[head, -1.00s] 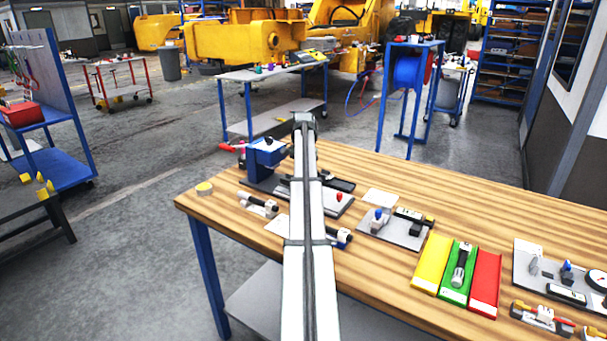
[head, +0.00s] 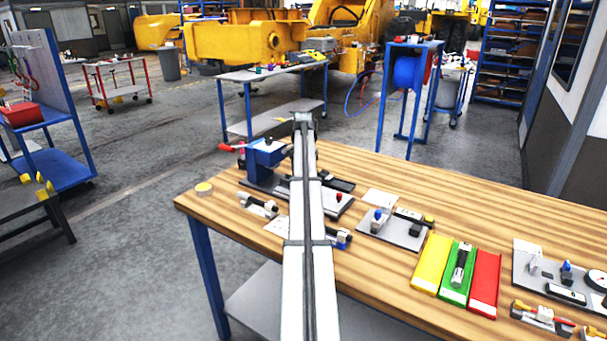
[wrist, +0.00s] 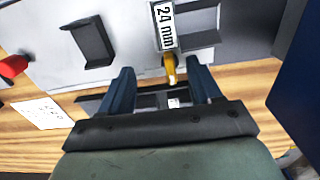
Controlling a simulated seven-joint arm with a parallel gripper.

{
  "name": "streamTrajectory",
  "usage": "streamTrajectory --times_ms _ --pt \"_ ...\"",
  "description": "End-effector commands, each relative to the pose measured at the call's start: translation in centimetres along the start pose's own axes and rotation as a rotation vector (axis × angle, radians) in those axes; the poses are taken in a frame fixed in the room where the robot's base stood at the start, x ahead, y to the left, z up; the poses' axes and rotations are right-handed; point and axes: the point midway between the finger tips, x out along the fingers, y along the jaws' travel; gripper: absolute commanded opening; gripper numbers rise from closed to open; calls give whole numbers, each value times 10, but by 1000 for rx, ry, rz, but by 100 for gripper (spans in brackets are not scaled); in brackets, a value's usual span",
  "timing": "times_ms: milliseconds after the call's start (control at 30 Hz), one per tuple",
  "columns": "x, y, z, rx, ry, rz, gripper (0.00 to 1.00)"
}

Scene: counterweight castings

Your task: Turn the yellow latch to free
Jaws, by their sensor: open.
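The yellow latch (wrist: 170,68) is a small tab in the wrist view, just below a white block marked "24 mm" (wrist: 164,25) on a grey plate. My gripper (wrist: 163,78) is open, with its two dark blue fingers on either side of the latch. A gap shows between the latch and each finger; I cannot tell the height of the fingertips over it. In the head view my arm covers this spot, and neither the latch nor the fingers can be made out.
A red knob (wrist: 13,66), a dark bracket (wrist: 92,42) and a white card (wrist: 42,113) lie left in the wrist view. A blue fixture (head: 266,153) stands close by on the wooden table. Yellow (head: 432,263), green and red trays lie to the right.

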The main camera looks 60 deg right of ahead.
Motion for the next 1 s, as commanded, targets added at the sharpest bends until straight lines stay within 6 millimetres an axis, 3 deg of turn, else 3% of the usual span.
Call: streamTrajectory --times_ms 233,700,1000 --pt "-22 -1 -1 0 2 -1 63" --pt "-109 -1 -1 0 1 -1 63" --pt "-136 0 0 0 0 0 63"
